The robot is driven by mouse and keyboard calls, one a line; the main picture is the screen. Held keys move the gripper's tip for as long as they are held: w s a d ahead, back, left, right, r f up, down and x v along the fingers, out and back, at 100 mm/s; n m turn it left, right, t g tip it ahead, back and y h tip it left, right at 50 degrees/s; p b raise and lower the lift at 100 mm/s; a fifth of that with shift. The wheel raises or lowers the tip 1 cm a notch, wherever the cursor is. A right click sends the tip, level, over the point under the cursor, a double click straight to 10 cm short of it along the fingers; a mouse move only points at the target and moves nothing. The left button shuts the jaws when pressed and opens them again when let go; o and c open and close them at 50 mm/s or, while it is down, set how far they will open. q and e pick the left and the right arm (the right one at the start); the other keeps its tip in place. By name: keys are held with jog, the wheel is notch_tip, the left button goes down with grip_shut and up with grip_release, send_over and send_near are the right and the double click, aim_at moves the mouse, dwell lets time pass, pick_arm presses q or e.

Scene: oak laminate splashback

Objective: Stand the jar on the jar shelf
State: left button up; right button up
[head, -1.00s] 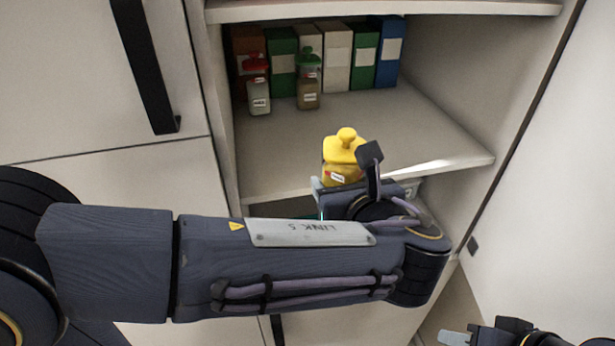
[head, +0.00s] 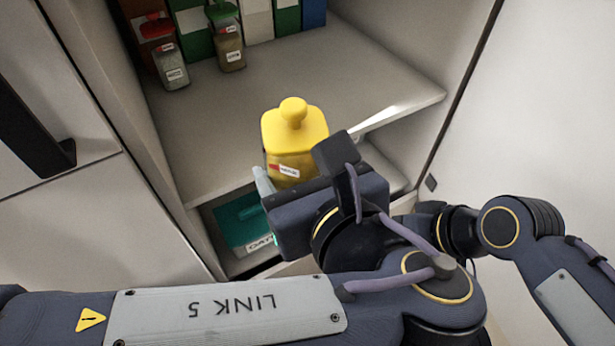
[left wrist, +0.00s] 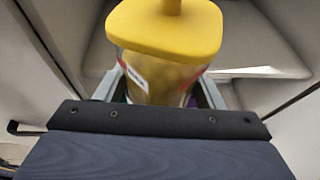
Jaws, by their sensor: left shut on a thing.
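The jar (head: 295,135) has a yellow lid with a round knob, a clear body with yellowish contents, and a label. My left gripper (head: 287,176) is shut on its body and holds it roughly upright at the front of the jar shelf (head: 205,130). In the left wrist view the jar (left wrist: 165,78) sits between the two fingers of the left gripper (left wrist: 162,90). Whether its base touches the shelf is hidden. My right arm comes in from the right, but its gripper is hidden behind my left arm.
A red-lidded jar (head: 170,62) and a green-lidded jar (head: 228,45) stand at the shelf's back left, before a row of boxes (head: 257,20). The shelf's middle and right are clear. A teal box (head: 240,222) sits below. A cabinet door with a black handle (head: 35,135) is at left.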

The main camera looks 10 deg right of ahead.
pick_arm(q)
jog(key=w+a, duration=0.1)
jog(key=w, duration=0.4)
jog(key=w+a+f, duration=0.1)
jog(key=w+a, duration=0.1)
jog(key=w, duration=0.3)
jog(key=w+a, duration=0.2)
jog(key=w, duration=0.3)
jog(key=shift+f, duration=0.3)
jog(key=shift+w+d+f+b, duration=0.1)
jog(key=shift+f+b, duration=0.5)
jog(key=shift+f, duration=0.3)
jog(key=shift+f+b, duration=0.45)
jog(key=shift+f, duration=0.2)
jog(key=o, duration=1.2)
jog(key=shift+o, duration=0.2)
jog(key=b+v, duration=0.1)
jog(key=v, duration=0.7)
